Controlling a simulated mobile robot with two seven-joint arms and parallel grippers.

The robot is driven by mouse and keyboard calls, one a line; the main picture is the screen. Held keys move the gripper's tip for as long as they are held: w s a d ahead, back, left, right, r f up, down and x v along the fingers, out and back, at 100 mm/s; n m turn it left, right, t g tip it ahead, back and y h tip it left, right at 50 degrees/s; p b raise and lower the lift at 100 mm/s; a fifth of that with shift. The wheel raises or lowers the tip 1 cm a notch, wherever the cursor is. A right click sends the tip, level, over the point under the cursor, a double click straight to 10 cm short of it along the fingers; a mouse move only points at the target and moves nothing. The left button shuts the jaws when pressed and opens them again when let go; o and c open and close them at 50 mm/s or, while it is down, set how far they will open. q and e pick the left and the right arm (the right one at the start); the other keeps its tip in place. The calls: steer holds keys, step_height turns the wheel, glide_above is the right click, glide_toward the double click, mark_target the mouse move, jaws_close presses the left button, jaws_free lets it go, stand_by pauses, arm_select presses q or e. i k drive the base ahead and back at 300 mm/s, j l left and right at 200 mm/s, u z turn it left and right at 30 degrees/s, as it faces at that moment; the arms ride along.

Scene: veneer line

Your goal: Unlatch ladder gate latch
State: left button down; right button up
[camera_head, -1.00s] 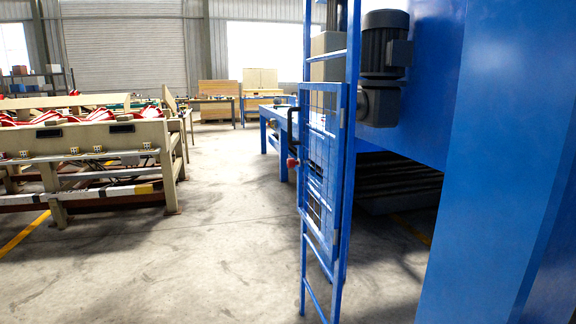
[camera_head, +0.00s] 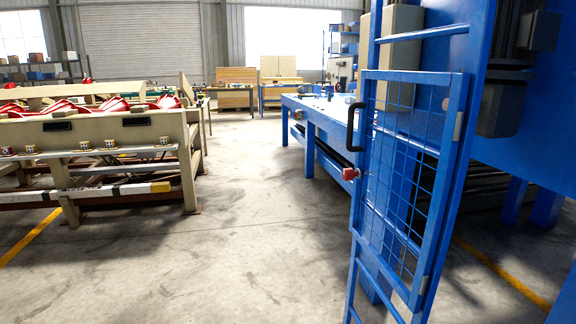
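The ladder gate (camera_head: 410,165) is a blue frame with wire mesh, standing on the blue ladder (camera_head: 375,290) right of centre in the head view. It looks closed against the ladder. A black handle (camera_head: 351,128) is on its left edge. Below the handle is a red knob (camera_head: 348,174) with a small metal part beside it, which appears to be the latch (camera_head: 362,172). Its exact position is too small to tell. Neither of my grippers shows in the head view.
A blue machine (camera_head: 535,120) with a motor fills the right side. A long blue table (camera_head: 318,112) stands behind the gate. A beige conveyor frame (camera_head: 100,135) with red parts is at the left. The concrete floor (camera_head: 250,230) between them is clear.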

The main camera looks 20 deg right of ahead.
mark_target(349, 174)
steer(key=i+j, duration=0.1)
steer(key=i, duration=0.4)
steer(key=i+z, duration=0.1)
steer(key=i, duration=0.35)
steer(key=i+j, duration=0.2)
steer(key=i, duration=0.3)
